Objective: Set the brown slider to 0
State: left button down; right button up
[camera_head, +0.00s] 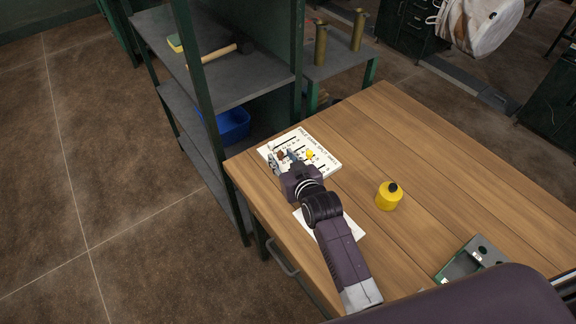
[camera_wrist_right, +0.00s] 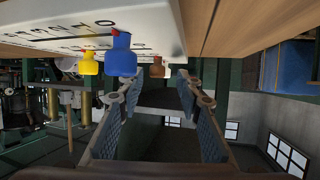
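The white slider board (camera_head: 322,158) lies on the near left end of the wooden table, with numbers and black slots on it. The brown slider (camera_wrist_right: 157,68) shows in the right wrist view between the two finger tips, beyond the blue slider (camera_wrist_right: 121,56). In the head view the brown slider (camera_head: 281,155) is partly hidden by my gripper. The yellow slider (camera_head: 310,154) is to its right. My right gripper (camera_wrist_right: 160,88) is open with its fingers on either side of the brown slider in the picture; I cannot tell whether they touch it. My left gripper is not in view.
A yellow bottle (camera_head: 388,197) stands on the table to the right of my arm. A white sheet (camera_head: 350,228) lies under my right forearm. A grey-green box (camera_head: 470,262) sits at the lower right. A metal shelf (camera_head: 240,85) stands close behind the board.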

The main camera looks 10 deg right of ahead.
jog(key=v, duration=1.1)
jog(key=shift+s+a+r, duration=0.1)
jog(key=shift+s, duration=0.1)
